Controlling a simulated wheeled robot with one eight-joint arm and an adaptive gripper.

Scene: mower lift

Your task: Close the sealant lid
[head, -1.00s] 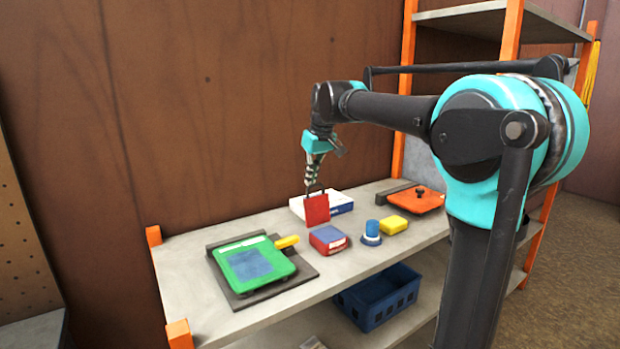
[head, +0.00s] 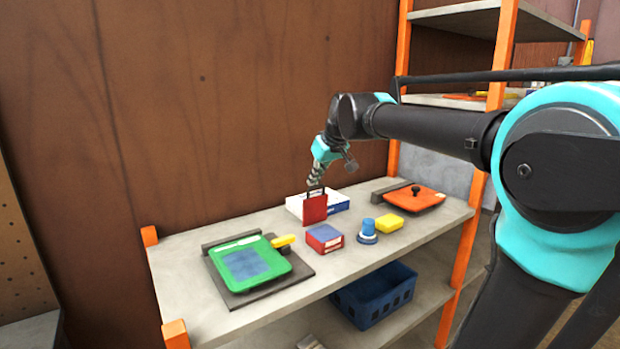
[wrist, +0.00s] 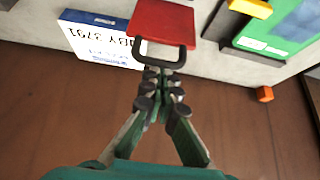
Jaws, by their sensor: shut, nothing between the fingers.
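A red panel (head: 314,209) with a black handle (head: 316,191) stands raised on the shelf, in front of a white box with a blue side (head: 331,206). I take it as the sealant lid, though no label on it shows. In the wrist view the red panel (wrist: 162,20) lies just beyond my fingertips, with its handle (wrist: 160,64) toward me. My gripper (head: 315,183) is shut and empty, its tips close to the handle; I cannot tell whether they touch. It also fills the middle of the wrist view (wrist: 163,80).
A green panel (head: 246,262) on a dark plate is at left. A red-and-blue box (head: 325,239), a blue knob (head: 367,232) and a yellow block (head: 389,223) stand to the right of the panel. An orange plate (head: 413,199) is further right. A blue crate (head: 374,297) is below.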

